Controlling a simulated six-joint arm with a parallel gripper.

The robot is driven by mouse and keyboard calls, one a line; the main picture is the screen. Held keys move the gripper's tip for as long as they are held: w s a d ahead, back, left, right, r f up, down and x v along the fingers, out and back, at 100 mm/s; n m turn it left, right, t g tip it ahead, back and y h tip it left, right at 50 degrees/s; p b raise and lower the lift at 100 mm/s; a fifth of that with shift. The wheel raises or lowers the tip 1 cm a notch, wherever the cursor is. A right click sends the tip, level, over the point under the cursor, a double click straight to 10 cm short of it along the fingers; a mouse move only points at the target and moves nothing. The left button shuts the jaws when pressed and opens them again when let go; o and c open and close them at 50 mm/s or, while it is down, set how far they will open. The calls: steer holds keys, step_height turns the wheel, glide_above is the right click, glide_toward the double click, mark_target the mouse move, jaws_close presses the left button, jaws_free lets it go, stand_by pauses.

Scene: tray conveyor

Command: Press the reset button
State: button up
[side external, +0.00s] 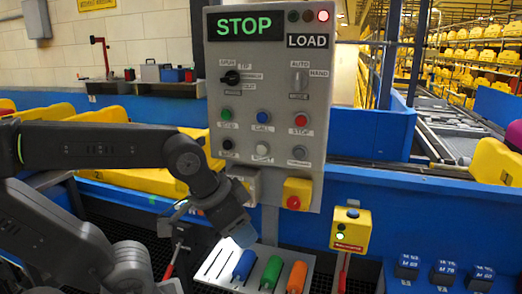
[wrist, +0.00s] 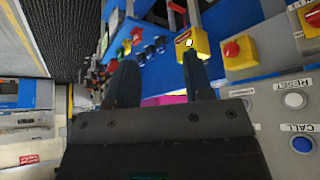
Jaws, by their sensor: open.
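The reset button is a white round button (side external: 262,149) in the lower middle of the grey control panel (side external: 225,178). The label under it is too small to read in the side view. In the wrist view the white button (wrist: 294,101) shows at the right edge, beside a RESET label. My gripper (side external: 243,236) is below and slightly left of the button, tilted downward, apart from it and empty. In the wrist view my gripper's two dark fingers (wrist: 160,78) stand apart, and the button lies to their right.
A yellow box with a red button (side external: 297,193) is at the panel's lower right. A yellow box with a green light (side external: 350,230) stands on a post farther right. A rack (side external: 228,265) holding blue, green and orange handles lies below my gripper. Blue conveyor siding (side external: 440,200) runs behind.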

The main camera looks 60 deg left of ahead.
jaws_close()
stand_by(1.3)
